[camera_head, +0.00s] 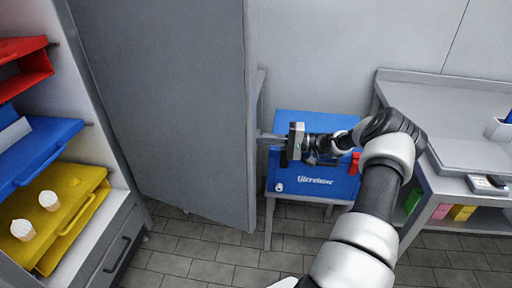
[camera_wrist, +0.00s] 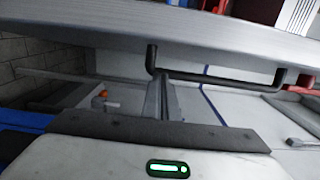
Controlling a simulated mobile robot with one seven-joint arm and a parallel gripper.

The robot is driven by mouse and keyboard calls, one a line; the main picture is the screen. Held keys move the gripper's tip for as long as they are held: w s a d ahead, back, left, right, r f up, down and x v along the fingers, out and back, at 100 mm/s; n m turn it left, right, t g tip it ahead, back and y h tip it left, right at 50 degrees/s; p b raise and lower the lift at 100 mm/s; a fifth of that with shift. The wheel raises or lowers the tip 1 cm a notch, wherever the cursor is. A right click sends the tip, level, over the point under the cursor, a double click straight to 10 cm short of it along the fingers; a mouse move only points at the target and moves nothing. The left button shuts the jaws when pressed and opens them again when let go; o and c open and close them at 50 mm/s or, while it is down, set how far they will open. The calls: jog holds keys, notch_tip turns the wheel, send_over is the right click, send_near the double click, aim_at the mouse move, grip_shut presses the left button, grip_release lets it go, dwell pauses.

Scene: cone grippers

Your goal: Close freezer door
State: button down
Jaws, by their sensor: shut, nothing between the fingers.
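The freezer door (camera_head: 165,90) is a tall grey panel in the head view. It stands wide open, swung out to the right of the freezer's shelves. In the wrist view the door (camera_wrist: 130,28) crosses the top as a grey band with a dark bar handle (camera_wrist: 215,77). My gripper (camera_head: 262,138) is at the door's right edge, fingers pointing left. In the wrist view the fingers of my gripper (camera_wrist: 160,85) are together and empty, close to one end of the handle. I cannot tell whether they touch it.
The freezer holds a red bin (camera_head: 25,65), a blue bin (camera_head: 40,150) and a yellow tray (camera_head: 75,205) with two cone-like items. A blue cooler box (camera_head: 310,185) stands on a stand behind my gripper. A grey counter (camera_head: 430,95) is at right. Tiled floor is clear below the door.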

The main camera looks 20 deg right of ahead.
jog(key=shift+s+a, duration=1.25)
jog(key=shift+s, duration=0.2)
jog(key=shift+s+a, duration=0.1)
jog(key=shift+s, duration=0.05)
